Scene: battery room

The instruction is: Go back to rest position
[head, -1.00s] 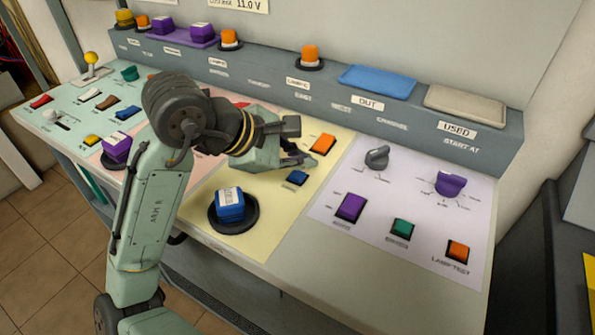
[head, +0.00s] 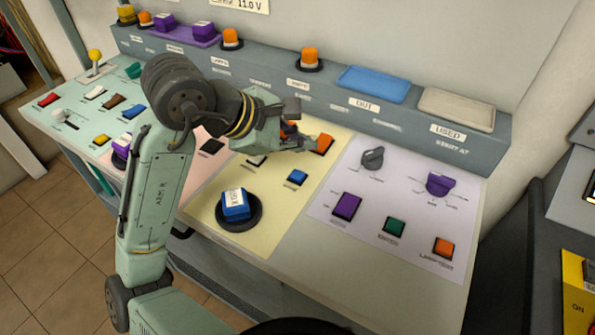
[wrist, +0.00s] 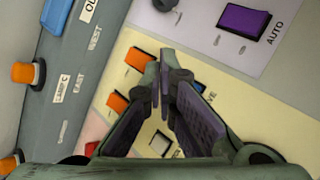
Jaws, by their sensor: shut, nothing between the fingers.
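My gripper (head: 310,145) is above the yellow section (head: 270,222) of the control panel, beside the orange rocker switch (head: 323,145). In the wrist view my gripper (wrist: 166,72) is shut with nothing between its fingers. The fingers hide part of the yellow section and a blue switch (wrist: 198,87). In the head view the small blue switch (head: 297,177) sits clear, in front of the gripper. My gripper looks raised off the panel, but the exact gap is hard to tell.
A blue block on a round black base (head: 237,206) stands at the panel's front. The rear ledge carries orange lamps (head: 310,56), a blue tray (head: 372,84) and a beige tray (head: 456,108). Knobs (head: 372,157) and switches lie to the right. A yellow box (head: 577,295) is at far right.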

